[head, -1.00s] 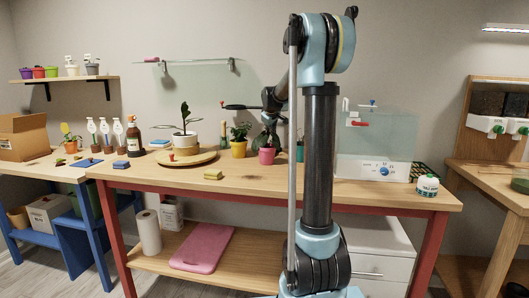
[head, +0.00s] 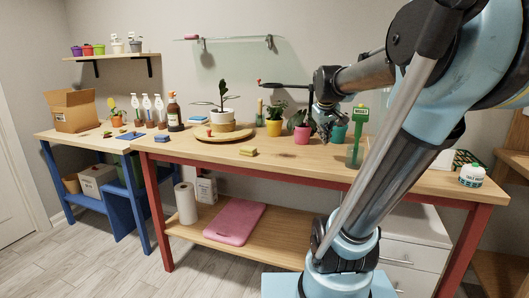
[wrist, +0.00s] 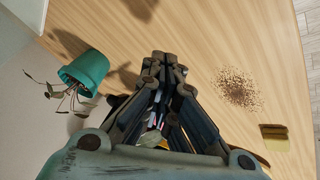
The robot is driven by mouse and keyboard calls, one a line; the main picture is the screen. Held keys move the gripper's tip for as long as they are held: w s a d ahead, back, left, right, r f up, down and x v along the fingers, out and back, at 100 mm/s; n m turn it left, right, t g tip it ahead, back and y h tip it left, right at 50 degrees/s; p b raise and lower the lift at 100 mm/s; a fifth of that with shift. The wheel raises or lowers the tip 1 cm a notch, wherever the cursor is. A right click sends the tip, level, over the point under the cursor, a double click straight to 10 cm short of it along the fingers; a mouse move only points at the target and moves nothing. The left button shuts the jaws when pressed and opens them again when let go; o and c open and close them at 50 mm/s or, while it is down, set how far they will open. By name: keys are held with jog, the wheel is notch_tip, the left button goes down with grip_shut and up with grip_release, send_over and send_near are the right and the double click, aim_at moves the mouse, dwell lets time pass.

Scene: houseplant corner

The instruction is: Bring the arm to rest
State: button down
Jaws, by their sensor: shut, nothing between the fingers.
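My arm leans up to the right in the head view, and its forearm reaches back left to the wrist. My gripper (head: 325,132) hangs from the wrist in front of the potted plants, above the wooden workbench (head: 215,155). In the wrist view my gripper (wrist: 166,58) shows its fingers together, with nothing held. A teal pot (wrist: 88,68) with a thin plant is left of the fingers in that view, apart from them. It shows partly behind the gripper in the head view (head: 339,134).
A pink pot (head: 301,134) and a yellow pot (head: 274,128) stand near my gripper. A yellow sponge (head: 248,151) and spilled soil (wrist: 238,90) lie on the workbench. Its front left is mostly clear.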

jog(key=s+a+f+m+g+y, duration=0.1)
jog(key=s+f+m+g, duration=0.1)
jog(key=s+f, duration=0.8)
jog(key=s+a+f+m+g, duration=0.1)
jog(key=s+f, duration=0.9)
jog(key=s, duration=0.4)
jog(key=shift+a+m+g+y, duration=0.25)
jog(key=shift+m+g+y, duration=0.15)
jog(key=shift+w+f, duration=0.15)
jog(key=shift+w, duration=0.25)
